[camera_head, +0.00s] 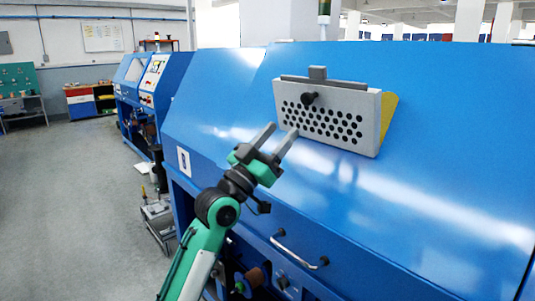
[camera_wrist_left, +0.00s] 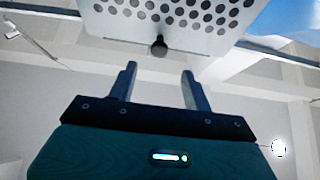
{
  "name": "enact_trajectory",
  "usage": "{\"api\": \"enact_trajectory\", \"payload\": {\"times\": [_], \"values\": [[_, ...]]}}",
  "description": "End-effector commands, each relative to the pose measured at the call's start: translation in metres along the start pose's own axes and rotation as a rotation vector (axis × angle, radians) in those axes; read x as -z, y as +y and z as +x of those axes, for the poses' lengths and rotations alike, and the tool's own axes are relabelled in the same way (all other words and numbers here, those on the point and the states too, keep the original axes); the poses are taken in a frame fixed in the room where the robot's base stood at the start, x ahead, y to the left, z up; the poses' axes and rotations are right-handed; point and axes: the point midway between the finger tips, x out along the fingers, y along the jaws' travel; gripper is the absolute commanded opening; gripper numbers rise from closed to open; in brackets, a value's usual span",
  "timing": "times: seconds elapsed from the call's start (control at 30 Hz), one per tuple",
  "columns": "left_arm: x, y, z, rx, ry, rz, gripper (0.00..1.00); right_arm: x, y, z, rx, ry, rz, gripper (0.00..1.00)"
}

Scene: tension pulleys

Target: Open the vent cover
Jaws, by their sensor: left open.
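The vent cover (camera_head: 328,136) is a light grey plate with rows of round black holes, mounted on the sloping blue machine front. A black knob (camera_head: 308,98) sticks out from its upper left part. A yellow side piece (camera_head: 389,112) shows at its right edge. My left gripper (camera_head: 282,129) is open and empty, below and left of the knob, with its fingers pointing up toward the cover. In the left wrist view, the knob (camera_wrist_left: 159,46) lies just beyond the gap between the open fingertips (camera_wrist_left: 159,70), and the perforated cover (camera_wrist_left: 115,31) fills the top. My right gripper is out of view.
The blue machine housing (camera_head: 425,215) spreads around and below the cover. A metal handle (camera_head: 299,252) is fixed lower on its front. A grey block (camera_head: 317,73) sits at the cover's top edge. Open grey floor (camera_head: 75,200) lies to the left.

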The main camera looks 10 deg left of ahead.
Motion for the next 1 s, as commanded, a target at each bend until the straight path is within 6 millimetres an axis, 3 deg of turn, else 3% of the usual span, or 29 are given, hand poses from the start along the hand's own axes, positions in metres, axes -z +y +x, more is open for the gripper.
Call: {"api": "enact_trajectory", "payload": {"times": [0.1, 0.23, 0.7, 0.77, 0.87, 1.0], "values": [[-0.002, 0.000, -0.022, 0.000, -0.001, 0.002, 0.50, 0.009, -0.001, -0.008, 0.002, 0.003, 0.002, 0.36], [-0.001, 0.000, -0.034, 0.000, -0.001, 0.000, 0.50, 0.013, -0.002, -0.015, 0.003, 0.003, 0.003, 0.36], [-0.005, 0.001, -0.041, 0.002, -0.013, -0.001, 0.50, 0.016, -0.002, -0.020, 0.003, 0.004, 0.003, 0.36], [-0.015, 0.001, -0.047, 0.007, -0.042, -0.002, 0.50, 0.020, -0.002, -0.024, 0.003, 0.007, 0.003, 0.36], [-0.046, 0.004, -0.068, 0.025, -0.136, -0.004, 0.50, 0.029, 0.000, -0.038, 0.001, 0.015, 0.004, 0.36], [-0.107, 0.011, -0.120, 0.068, -0.340, -0.006, 0.50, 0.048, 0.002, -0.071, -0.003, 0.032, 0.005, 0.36]]}}
